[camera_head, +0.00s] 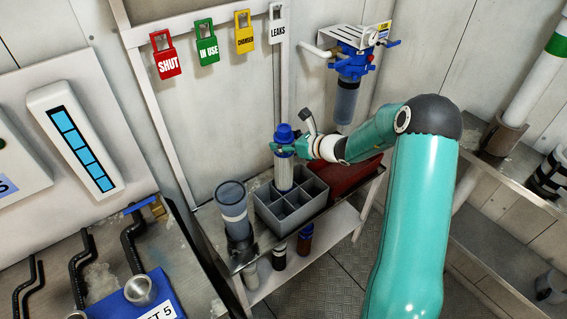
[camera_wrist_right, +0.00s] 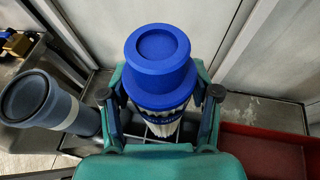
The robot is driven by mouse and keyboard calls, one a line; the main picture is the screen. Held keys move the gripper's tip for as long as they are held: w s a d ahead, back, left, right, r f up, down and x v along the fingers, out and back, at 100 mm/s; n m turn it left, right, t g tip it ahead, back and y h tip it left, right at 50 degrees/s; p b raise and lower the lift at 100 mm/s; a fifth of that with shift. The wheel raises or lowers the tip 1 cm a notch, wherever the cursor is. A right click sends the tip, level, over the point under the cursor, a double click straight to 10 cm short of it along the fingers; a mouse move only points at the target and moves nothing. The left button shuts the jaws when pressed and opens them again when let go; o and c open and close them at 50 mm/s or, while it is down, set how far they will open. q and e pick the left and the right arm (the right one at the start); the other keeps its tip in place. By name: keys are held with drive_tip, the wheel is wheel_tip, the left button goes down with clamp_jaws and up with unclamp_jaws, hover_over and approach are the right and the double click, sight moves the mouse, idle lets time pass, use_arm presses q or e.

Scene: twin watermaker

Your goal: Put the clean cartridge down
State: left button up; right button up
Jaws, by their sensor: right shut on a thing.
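The clean cartridge (camera_head: 284,172) is white with blue end caps and stands upright. My right gripper (camera_head: 284,148) is shut on it just below its blue top cap. In the right wrist view the cartridge (camera_wrist_right: 157,60) sits between the two fingers of the gripper (camera_wrist_right: 160,105). Its lower end is at the back part of the grey divided crate (camera_head: 290,217); I cannot tell if it touches the bottom. The front compartments of the crate look empty. My left gripper is not in view.
A grey cylinder (camera_head: 233,212) stands left of the crate, and a red tray (camera_head: 350,187) lies to its right. Dark bottles (camera_head: 305,240) stand on the lower shelf. A blue-topped filter housing (camera_head: 350,75) hangs on the wall behind. Coloured tags (camera_head: 207,45) hang at upper left.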

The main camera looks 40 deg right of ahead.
sight(284, 160)
wheel_tip(284, 160, down, 8)
drive_tip(key=shift+r+p, duration=0.1)
drive_tip(key=shift+p, duration=0.25)
drive_tip(key=shift+f, duration=0.35)
drive_tip(key=shift+f, duration=0.1)
drive_tip(key=o, duration=1.7)
drive_tip(key=shift+c, duration=0.2)
drive_tip(key=shift+s+r, duration=0.1)
drive_tip(key=shift+r, duration=0.1)
